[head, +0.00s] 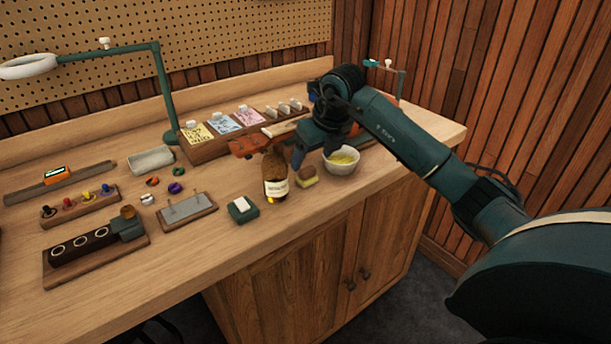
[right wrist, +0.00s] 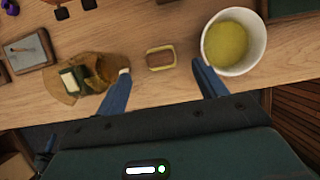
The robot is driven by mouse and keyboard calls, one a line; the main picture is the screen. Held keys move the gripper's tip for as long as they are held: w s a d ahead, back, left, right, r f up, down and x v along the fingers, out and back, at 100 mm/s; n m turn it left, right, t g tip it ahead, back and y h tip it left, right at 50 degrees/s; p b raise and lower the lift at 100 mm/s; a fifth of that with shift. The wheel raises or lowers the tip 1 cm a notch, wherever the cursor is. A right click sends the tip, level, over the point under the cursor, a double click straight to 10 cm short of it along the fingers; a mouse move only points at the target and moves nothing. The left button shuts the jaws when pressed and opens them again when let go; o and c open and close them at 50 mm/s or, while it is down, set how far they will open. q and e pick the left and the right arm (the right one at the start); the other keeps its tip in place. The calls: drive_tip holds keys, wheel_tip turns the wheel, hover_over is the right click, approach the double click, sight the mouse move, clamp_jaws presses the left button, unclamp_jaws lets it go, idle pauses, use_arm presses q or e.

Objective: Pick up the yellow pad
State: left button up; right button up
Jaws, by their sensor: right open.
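The yellow pad (head: 308,181) is a small block with a brown top and a yellow lower edge. It lies on the bench between the amber bottle (head: 275,180) and the white bowl (head: 342,162). In the right wrist view the pad (right wrist: 160,58) lies between the lines of my right gripper's fingers, just beyond the tips. My right gripper (head: 314,153) is open and empty above the pad, pointing down. In the right wrist view its blue fingers (right wrist: 160,72) are spread wide, with the bottle (right wrist: 97,72) close by the left one and the bowl (right wrist: 234,42) by the right one. My left gripper is not in view.
A small green box with a white top (head: 243,209) and a grey plate on wood (head: 187,211) stand left of the bottle. A wooden rack with cards (head: 220,139) stands behind.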

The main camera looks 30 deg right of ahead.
sight(308, 169)
drive_tip(key=p+x, duration=0.1)
drive_tip(key=x, duration=0.5)
drive_tip(key=shift+w+f, duration=0.1)
drive_tip(key=shift+f, duration=0.1)
drive_tip(key=shift+c, duration=0.2)
drive_tip(key=c, duration=1)
wheel_tip(308, 169, up, 10)
drive_tip(key=shift+r+b, duration=0.1)
drive_tip(key=shift+b, duration=0.35)
drive_tip(key=o, duration=0.4)
drive_tip(key=c, duration=0.3)
